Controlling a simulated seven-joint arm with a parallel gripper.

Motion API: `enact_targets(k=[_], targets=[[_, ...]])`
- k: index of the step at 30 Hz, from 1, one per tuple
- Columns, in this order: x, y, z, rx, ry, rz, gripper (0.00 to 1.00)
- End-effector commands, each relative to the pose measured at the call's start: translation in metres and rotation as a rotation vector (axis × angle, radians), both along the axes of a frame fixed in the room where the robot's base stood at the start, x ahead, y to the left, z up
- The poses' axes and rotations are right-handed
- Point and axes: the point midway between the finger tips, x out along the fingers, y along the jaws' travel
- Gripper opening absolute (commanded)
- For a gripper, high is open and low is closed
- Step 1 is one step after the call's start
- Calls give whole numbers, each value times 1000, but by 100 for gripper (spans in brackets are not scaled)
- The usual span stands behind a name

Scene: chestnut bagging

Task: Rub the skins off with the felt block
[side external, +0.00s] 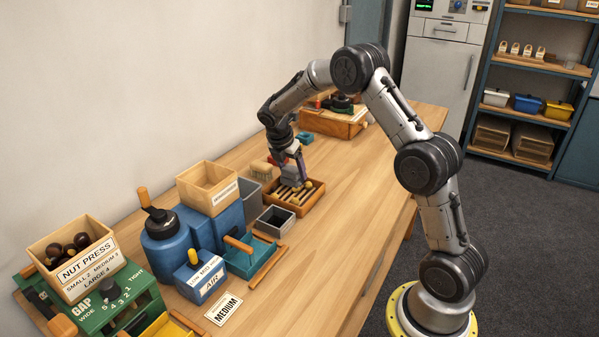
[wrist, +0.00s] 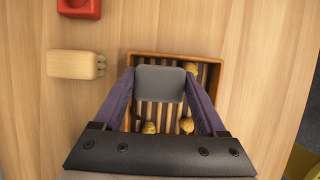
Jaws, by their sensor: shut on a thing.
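My gripper (side external: 291,160) is over the slatted wooden tray (side external: 275,196). In the wrist view its two purple fingers are shut on a grey block (wrist: 160,83), which looks like the felt block. The block is over the back part of the tray (wrist: 174,55); I cannot tell whether it touches the slats. Several yellowish peeled chestnuts lie in the tray, one near the middle front (wrist: 149,127), one at the right (wrist: 187,125) and one at the back right (wrist: 191,68). The block and fingers hide part of the tray.
A wooden brush (wrist: 76,64) lies left of the tray, with a red object (wrist: 80,8) beyond it. A grey open bin (side external: 275,220) stands in front of the tray. Blue machines (side external: 166,247) and the green nut press (side external: 118,301) fill the near left. The table's right side is clear.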

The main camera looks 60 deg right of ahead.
Motion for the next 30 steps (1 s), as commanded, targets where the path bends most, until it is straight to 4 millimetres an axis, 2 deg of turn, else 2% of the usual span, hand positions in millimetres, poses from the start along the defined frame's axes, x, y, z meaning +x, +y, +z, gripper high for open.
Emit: enact_targets(k=[1,11,27,30], targets=[[6,1,-1,0,-1,1,0],[4,32,-1,1,1,2,0],[-48,31,-1,2,4,-2,0],[-49,37,-1,2,2,2,0]])
